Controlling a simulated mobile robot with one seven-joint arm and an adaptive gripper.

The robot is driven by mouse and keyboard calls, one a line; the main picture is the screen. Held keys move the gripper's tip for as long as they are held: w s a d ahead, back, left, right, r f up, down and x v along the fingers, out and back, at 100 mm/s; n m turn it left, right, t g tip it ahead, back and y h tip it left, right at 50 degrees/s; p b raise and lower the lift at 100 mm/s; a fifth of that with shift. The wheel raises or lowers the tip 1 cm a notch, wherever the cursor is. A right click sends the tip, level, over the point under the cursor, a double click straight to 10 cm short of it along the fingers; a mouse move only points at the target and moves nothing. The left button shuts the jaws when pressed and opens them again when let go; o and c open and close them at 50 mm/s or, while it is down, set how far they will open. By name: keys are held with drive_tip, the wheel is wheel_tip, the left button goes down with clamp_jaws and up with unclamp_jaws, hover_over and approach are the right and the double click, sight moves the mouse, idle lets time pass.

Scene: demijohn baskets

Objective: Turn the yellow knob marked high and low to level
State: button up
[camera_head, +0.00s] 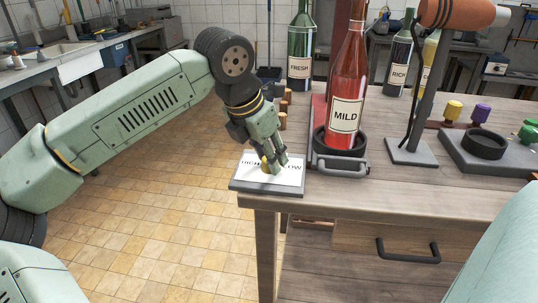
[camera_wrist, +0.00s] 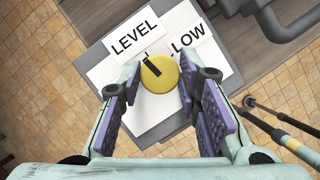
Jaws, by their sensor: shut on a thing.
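The yellow knob (camera_wrist: 163,82) sits on a grey plate with white labels (camera_head: 262,188) at the near left corner of the bench. In the wrist view its black pointer mark points up and left, toward the LEVEL label (camera_wrist: 135,36). The LOW label (camera_wrist: 189,38) lies to the right of that. The HIGH label (camera_head: 249,162) shows in the head view; in the wrist view my left finger hides that side. My gripper (camera_head: 273,167) reaches down from above with its fingers on either side of the knob, shut on it. The fingers partly hide the knob in the head view.
A red MILD bottle (camera_head: 346,85) stands in a dark ring holder just right of the plate. A green FRESH bottle (camera_head: 301,50) stands behind. A grey stand (camera_head: 412,151) and small coloured knobs (camera_head: 453,110) are farther right. The floor left of the bench is clear.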

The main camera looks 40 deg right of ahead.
drive_tip(key=shift+m+g, duration=0.3)
drive_tip(key=shift+m, duration=0.5)
drive_tip(key=o, duration=1.1)
drive_tip(key=shift+o, duration=0.2)
drive_tip(key=v, duration=1.2)
drive_tip(key=shift+d+r, duration=0.1)
